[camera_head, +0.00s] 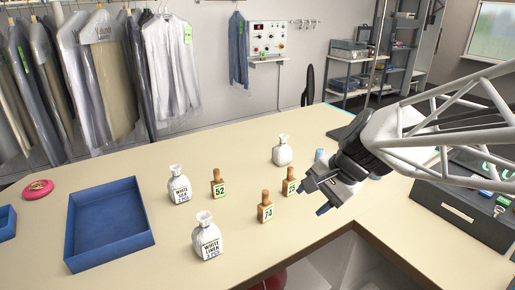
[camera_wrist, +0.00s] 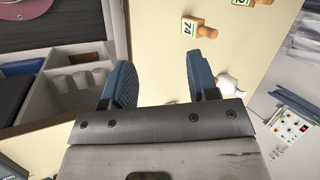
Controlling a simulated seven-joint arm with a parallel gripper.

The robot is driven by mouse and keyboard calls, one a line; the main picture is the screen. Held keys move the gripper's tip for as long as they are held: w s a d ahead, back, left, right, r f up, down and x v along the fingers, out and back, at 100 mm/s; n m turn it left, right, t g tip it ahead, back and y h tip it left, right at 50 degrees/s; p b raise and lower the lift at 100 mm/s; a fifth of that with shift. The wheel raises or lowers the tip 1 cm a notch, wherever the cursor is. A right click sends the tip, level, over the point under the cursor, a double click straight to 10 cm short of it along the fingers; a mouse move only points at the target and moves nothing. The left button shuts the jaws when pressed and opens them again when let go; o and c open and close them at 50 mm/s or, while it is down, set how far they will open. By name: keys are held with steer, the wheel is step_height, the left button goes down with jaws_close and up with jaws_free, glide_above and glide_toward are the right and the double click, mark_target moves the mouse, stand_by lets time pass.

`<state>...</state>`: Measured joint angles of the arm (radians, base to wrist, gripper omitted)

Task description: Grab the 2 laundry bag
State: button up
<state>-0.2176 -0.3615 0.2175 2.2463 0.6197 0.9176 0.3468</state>
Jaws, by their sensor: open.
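Three small white tied laundry bags stand on the cream counter. One bag (camera_head: 180,186), labelled WHITE SILK, is left of centre. Another bag (camera_head: 207,238), labelled WHITE LINEN, is nearer the front. The third bag (camera_head: 283,151) is farther back, with no label facing the head camera. The labels' small lower line is hard to read. My gripper (camera_head: 318,196) is open and empty above the counter, right of all three bags. In the wrist view, its blue fingers (camera_wrist: 160,62) are apart, and a white bag (camera_wrist: 229,83) shows partly behind the right finger.
Wooden number tags 52 (camera_head: 218,183), 74 (camera_head: 265,208) and a third (camera_head: 290,182) stand between the bags and my gripper. A blue tray (camera_head: 150,236) lies left, beside a pink round object (camera_head: 38,189). A dark box (camera_head: 465,215) is at right. Garments hang behind.

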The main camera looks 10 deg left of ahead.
steer(key=w+a+f+m+g+y, duration=0.1)
steer(key=w+a+m+y, duration=0.3)
steer(key=a, duration=0.6)
steer(key=w+a+f+m, duration=0.2)
steer(key=w+a, duration=0.4)
steer(key=a, duration=0.4)
steer(key=m+y, duration=0.4)
steer(key=m, duration=0.2)
glide_toward(178, 170)
steer(key=x, duration=0.4)
steer(key=shift+a, duration=0.3)
steer(key=shift+w+a+f, duration=0.1)
steer(key=shift+a, duration=0.3)
steer(key=shift+x, duration=1.3)
steer(key=shift+f, duration=0.15)
steer(key=shift+f+x, duration=0.15)
steer(key=shift+x, duration=1.1)
steer(key=shift+f+x, duration=0.1)
steer(key=shift+x, duration=1.15)
steer(key=shift+w+d, duration=0.1)
